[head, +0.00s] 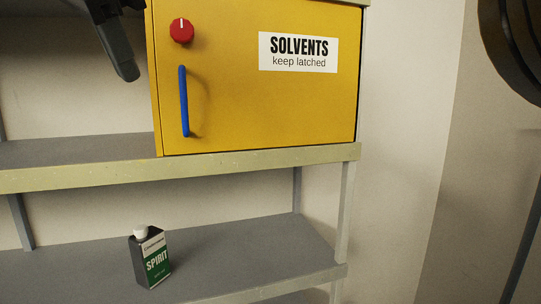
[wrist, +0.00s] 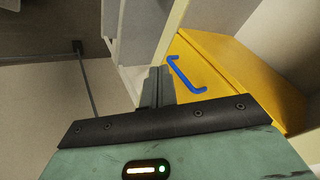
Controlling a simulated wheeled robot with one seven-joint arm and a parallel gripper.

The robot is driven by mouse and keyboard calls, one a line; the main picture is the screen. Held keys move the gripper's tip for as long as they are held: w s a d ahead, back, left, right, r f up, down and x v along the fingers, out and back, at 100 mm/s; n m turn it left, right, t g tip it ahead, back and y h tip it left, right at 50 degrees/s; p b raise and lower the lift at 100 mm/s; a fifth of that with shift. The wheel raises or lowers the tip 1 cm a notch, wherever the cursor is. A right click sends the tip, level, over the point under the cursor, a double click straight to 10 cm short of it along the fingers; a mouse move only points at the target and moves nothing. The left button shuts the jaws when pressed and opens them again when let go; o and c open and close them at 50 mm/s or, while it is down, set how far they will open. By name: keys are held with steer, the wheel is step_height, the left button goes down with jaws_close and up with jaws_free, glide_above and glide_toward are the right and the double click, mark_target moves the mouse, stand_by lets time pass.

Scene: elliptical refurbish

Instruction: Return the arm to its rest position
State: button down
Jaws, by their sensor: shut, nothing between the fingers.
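My gripper (head: 128,73) hangs at the upper left of the head view, in front of the shelf bay and left of the yellow cabinet. In the wrist view its fingers (wrist: 157,75) are together with nothing between them. The yellow cabinet (head: 235,100) has its door closed, with a blue handle (head: 184,101), a red knob (head: 181,31) and a "SOLVENTS keep latched" label. The blue handle also shows in the wrist view (wrist: 180,75), to the right of the fingers and apart from them. Most of my arm is outside the head view.
A dark "SPIRIT" can (head: 150,258) with a white cap stands upright on the lower shelf (head: 230,258). The cabinet sits on the upper shelf (head: 70,151). A large dark round object (head: 515,45) is at the right edge. The wall area right of the shelf is bare.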

steer(key=w+d+f+n+g+b, duration=0.1)
steer(key=d+f+n+g+b, duration=0.15)
steer(key=d+f+n, duration=0.65)
steer(key=w+d+f+n+g+b, duration=0.1)
steer(key=d+f+g+b, duration=0.15)
steer(key=f, duration=1.35)
steer(key=s+d+f+n+b, duration=0.1)
steer(key=s+d+f+n, duration=0.1)
steer(key=s+d+f, duration=0.2)
steer(key=s+d+f+n+g+b, duration=0.1)
steer(key=s+d+f+n+b, duration=0.1)
steer(key=s+d+f, duration=0.3)
steer(key=s+d+f+n+g+b, duration=0.1)
steer(key=s+d+f, duration=0.3)
steer(key=d+f, duration=0.7)
step_height(320, 180, down, 3)
steer(key=shift+s+d+r+n+b, duration=0.15)
steer(key=shift+s+n+b, duration=0.2)
steer(key=shift+b, duration=0.3)
steer(key=shift+w, duration=0.15)
